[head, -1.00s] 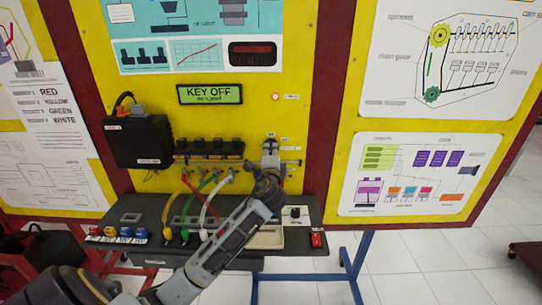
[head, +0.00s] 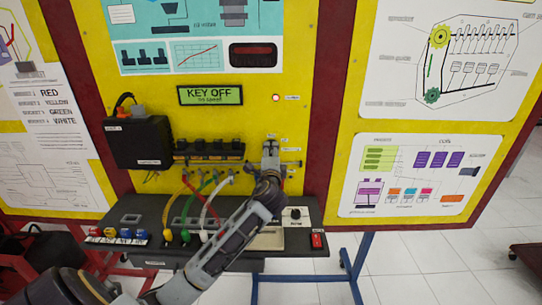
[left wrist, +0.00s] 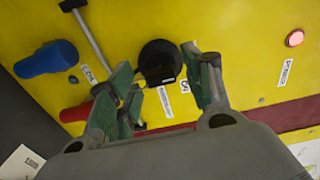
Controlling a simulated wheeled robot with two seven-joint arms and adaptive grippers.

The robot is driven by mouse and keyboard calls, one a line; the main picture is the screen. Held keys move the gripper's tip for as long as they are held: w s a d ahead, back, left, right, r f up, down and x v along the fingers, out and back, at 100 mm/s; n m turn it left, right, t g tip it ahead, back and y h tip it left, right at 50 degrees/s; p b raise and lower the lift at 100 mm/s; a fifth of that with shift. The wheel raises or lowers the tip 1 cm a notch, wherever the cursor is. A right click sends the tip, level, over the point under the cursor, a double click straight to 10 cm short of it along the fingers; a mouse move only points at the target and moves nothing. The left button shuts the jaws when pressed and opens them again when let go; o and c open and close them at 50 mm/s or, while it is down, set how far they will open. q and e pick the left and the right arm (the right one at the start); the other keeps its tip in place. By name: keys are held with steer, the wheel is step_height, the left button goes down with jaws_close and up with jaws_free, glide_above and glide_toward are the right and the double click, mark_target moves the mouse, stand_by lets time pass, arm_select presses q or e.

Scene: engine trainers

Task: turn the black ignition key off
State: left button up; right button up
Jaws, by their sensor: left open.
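The black ignition key (left wrist: 160,62) is a round dark knob with a raised grip on the yellow panel in the left wrist view. My left gripper (left wrist: 163,80) is open, with one green-padded finger on either side of the key. I cannot tell whether the fingers touch it. In the head view my left gripper (head: 270,152) is at the panel and hides the key. The display (head: 210,95) reads KEY OFF. My right gripper is not in view.
A blue knob (left wrist: 47,59), a red knob (left wrist: 76,112) and a metal rod (left wrist: 92,38) are left of the key. A lit red lamp (left wrist: 294,38) is to the right. Below the panel, a black shelf (head: 160,215) carries coloured cables and connectors.

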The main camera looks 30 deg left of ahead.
arm_select(q)
steer(key=v, duration=1.1)
steer(key=shift+s+d, duration=0.15)
steer(key=shift+s, duration=0.2)
stand_by(0.5)
